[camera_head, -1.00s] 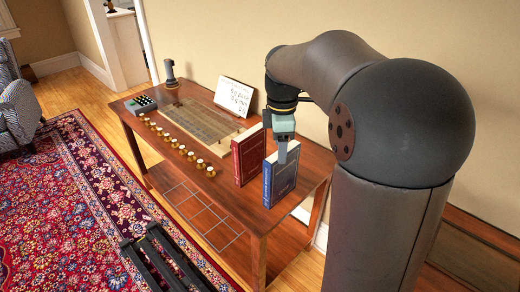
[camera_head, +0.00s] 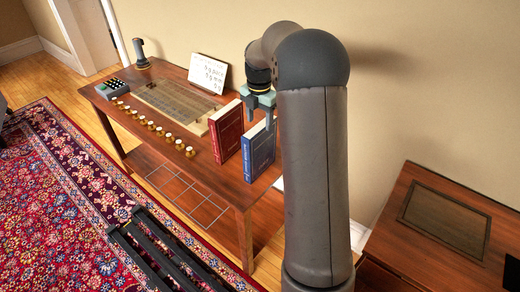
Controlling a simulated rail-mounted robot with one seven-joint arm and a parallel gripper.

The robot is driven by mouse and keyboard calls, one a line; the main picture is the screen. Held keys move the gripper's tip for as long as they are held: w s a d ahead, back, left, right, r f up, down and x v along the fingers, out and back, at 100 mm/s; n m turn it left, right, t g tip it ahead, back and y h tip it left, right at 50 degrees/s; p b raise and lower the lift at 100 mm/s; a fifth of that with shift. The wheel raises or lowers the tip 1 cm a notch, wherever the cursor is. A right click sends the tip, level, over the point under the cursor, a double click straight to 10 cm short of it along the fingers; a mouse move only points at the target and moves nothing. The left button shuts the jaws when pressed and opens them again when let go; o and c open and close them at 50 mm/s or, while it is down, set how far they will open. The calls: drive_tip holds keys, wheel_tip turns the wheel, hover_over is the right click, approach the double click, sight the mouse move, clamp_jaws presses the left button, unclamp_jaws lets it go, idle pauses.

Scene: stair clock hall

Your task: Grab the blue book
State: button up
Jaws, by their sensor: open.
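The blue book (camera_head: 260,153) stands upright near the right end of the wooden table. A red book (camera_head: 227,132) stands upright just to its left, with a gap between them. My gripper (camera_head: 261,125) points down at the top of the blue book.
A wooden cabinet (camera_head: 430,230) stands at the right. A patterned rug (camera_head: 60,200) lies in front.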

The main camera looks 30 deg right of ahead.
sight(260, 126)
drive_tip(key=shift+d+f+p, duration=0.1)
drive_tip(key=shift+f+p, duration=0.65)
drive_tip(key=shift+f, duration=2.55)
drive_tip(key=shift+w, duration=0.1)
clamp_jaws()
